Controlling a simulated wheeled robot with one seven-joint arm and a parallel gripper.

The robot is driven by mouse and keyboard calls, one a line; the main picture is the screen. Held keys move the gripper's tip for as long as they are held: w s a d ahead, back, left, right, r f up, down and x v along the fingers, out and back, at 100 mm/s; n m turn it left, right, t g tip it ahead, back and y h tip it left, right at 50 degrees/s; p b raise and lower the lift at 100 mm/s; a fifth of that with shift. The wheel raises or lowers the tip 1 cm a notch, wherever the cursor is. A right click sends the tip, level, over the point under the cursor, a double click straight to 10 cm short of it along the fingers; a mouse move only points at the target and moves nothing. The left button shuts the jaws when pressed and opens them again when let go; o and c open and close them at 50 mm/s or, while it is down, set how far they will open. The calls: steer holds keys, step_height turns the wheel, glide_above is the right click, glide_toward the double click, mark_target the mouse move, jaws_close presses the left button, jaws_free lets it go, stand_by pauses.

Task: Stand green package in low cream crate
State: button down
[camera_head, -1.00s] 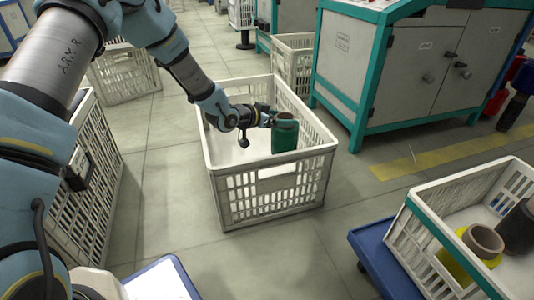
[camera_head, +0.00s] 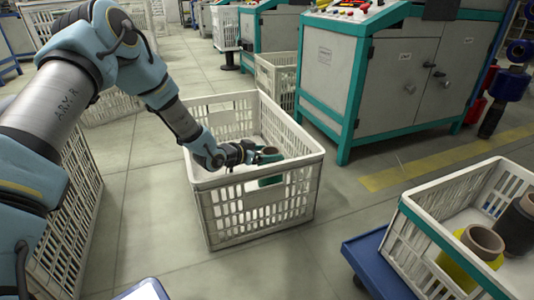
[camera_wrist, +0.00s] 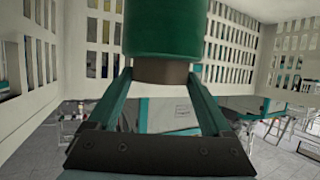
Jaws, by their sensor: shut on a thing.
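The low cream crate (camera_head: 255,213) stands on the floor in the middle of the head view, with slatted walls and an open top. My gripper (camera_head: 262,156) reaches down into it near the front wall and is shut on the green package (camera_wrist: 163,28). In the head view the package's brown core end (camera_head: 269,151) shows near rim height, and the green body is mostly behind the front wall. The package looks upright. In the wrist view the teal fingers hold it, with crate walls around. Whether its lower end touches the crate floor is hidden.
At the lower right, another crate (camera_head: 420,215) on a blue dolly (camera_head: 372,262) holds a yellow package (camera_head: 462,268) and a dark one (camera_head: 515,228). A grey and teal machine (camera_head: 400,85) stands behind. Another slatted crate (camera_head: 65,215) is at left. The cream crate's visible inside is otherwise clear.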

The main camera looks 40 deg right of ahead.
steer(key=shift+f, duration=0.4)
jaws_free()
steer(key=shift+r, duration=0.25)
steer(key=p+v, duration=0.4)
steer(key=v, duration=0.3)
steer(key=shift+a+r, duration=0.25)
steer(key=shift+r, duration=0.25)
